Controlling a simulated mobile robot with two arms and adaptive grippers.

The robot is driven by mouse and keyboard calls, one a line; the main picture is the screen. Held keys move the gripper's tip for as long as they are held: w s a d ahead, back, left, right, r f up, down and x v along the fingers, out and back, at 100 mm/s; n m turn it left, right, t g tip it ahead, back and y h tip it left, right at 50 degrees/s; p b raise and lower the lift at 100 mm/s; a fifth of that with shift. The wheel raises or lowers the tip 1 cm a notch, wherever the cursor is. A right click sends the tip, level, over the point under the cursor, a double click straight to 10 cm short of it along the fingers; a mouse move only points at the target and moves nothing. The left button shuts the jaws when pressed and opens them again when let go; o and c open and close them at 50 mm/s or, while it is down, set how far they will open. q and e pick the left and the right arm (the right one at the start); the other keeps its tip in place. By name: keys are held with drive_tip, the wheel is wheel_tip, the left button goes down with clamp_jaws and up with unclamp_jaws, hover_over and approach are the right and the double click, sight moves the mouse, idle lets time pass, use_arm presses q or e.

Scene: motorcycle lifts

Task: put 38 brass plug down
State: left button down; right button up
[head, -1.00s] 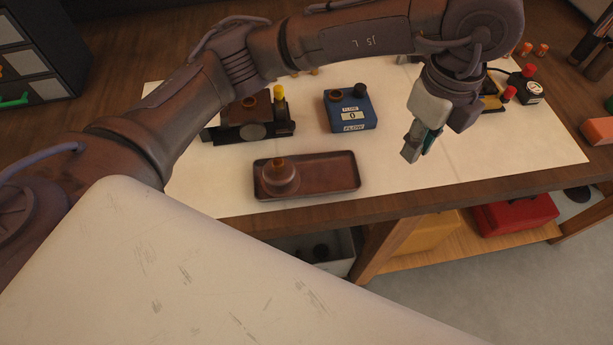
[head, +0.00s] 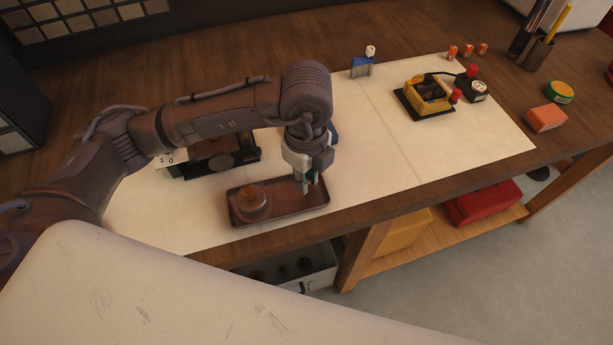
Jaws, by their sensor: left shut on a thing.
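My left gripper (head: 306,189) points down at the right half of the brown tray (head: 290,209) in the head view. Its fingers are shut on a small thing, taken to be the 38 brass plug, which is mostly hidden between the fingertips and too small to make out. I cannot tell whether the fingertips or the plug touch the tray. A round brown piece with a brass-coloured top (head: 252,203) stands in the left half of the tray. My right gripper is not in view.
The tray lies on a pale mat (head: 400,160) near the bench's front edge. A black device (head: 215,160) stands behind my left arm. My wrist mostly hides a blue box (head: 334,132). A yellow-and-black device (head: 428,97) stands at the right; the mat between is clear.

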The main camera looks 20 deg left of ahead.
use_arm(q)
drive_tip(key=shift+f, duration=0.75)
drive_tip(key=shift+f, duration=0.25)
drive_tip(key=c, duration=1.1)
unclamp_jaws()
drive_tip(key=shift+r, duration=0.1)
